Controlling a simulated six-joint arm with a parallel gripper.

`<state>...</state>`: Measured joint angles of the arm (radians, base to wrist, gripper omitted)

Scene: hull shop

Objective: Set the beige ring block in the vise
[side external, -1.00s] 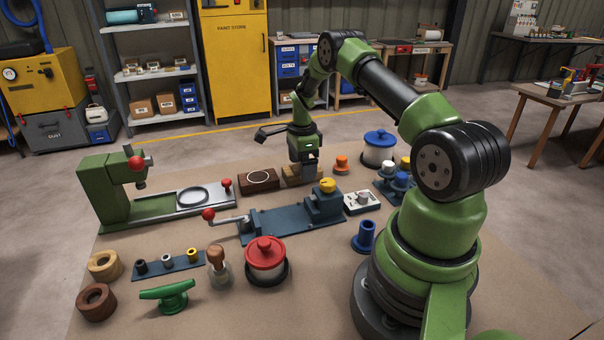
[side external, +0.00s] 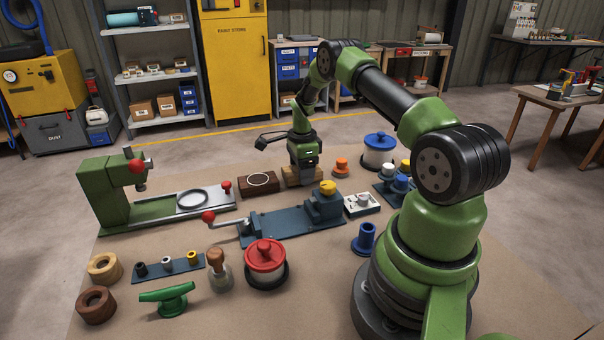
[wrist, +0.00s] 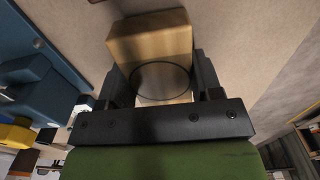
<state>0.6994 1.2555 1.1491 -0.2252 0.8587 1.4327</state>
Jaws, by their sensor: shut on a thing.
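The beige ring block (side external: 291,180) is on the table at the back middle, mostly hidden by my gripper in the side view. In the wrist view the beige ring block (wrist: 150,38) shows a dark ring outline on its top face. My gripper (side external: 304,174) points down over it, and its fingers (wrist: 162,80) are shut on the block's two sides. The blue vise (side external: 280,224) lies in front of the block, with a red-knobbed crank at its left and a yellow-knobbed jaw at its right. Part of the vise (wrist: 38,65) shows at the left in the wrist view.
A dark brown block with a white ring (side external: 251,189) stands just left of my gripper. An orange knob (side external: 341,166) and a blue-lidded pot (side external: 379,150) are to the right. A green press (side external: 107,190) is at the left, and a red-lidded pot (side external: 265,268) is in front.

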